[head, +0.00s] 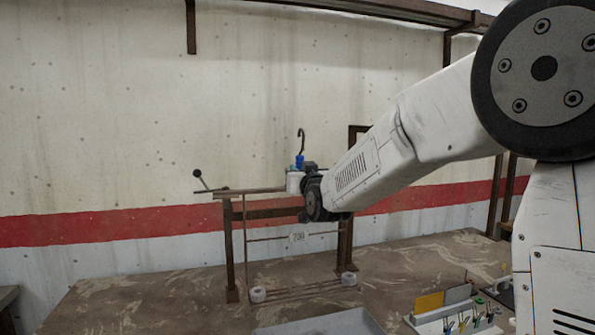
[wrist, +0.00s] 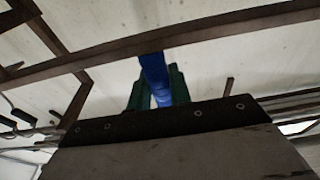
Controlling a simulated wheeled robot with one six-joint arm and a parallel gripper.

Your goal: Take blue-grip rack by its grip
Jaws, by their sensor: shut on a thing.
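The blue grip (head: 299,161) of the rack shows in the head view at the end of my arm, with a dark hook (head: 301,140) rising above it. In the wrist view the blue grip (wrist: 153,72) stands between the two green fingers of my gripper (wrist: 157,85), which is shut on it. In the head view my wrist hides most of the fingers and the part just below the grip. Thin brown rods with a small white tag (head: 298,236) show below; I cannot tell how they join the grip.
A brown stand (head: 229,255) with a lever (head: 200,179) is on the stained table (head: 130,295). Two white rollers (head: 258,295) are low by the rods. A grey tray (head: 320,324) and a white tool holder (head: 430,319) are in front. A brown rail (head: 390,10) runs overhead.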

